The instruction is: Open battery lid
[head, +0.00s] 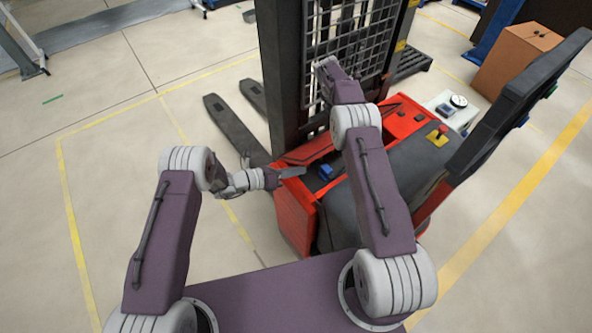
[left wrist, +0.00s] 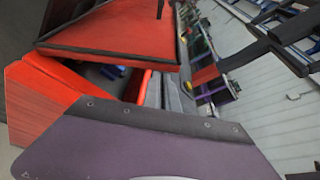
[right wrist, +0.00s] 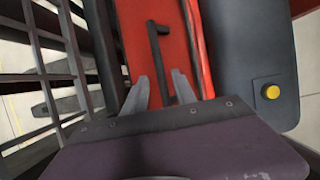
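The red battery lid (right wrist: 158,50) with its black bar handle (right wrist: 157,45) fills the middle of the right wrist view. My right gripper (right wrist: 160,88) is open, its two grey fingers either side of the handle's near end, with gaps; contact cannot be made out. In the left wrist view a red panel with dark edging (left wrist: 110,35), seemingly the lid, stands tilted above an opening with something blue inside. My left gripper (head: 298,172) is at the truck's front left corner in the head view; its finger gap cannot be made out. My right gripper's fingertips are hidden in the head view.
The red and black forklift truck (head: 292,215) has a mast with a mesh guard (head: 350,40) close to my right arm. A cardboard box (head: 515,60) stands behind right. The floor at left is clear beyond the forks (head: 235,130).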

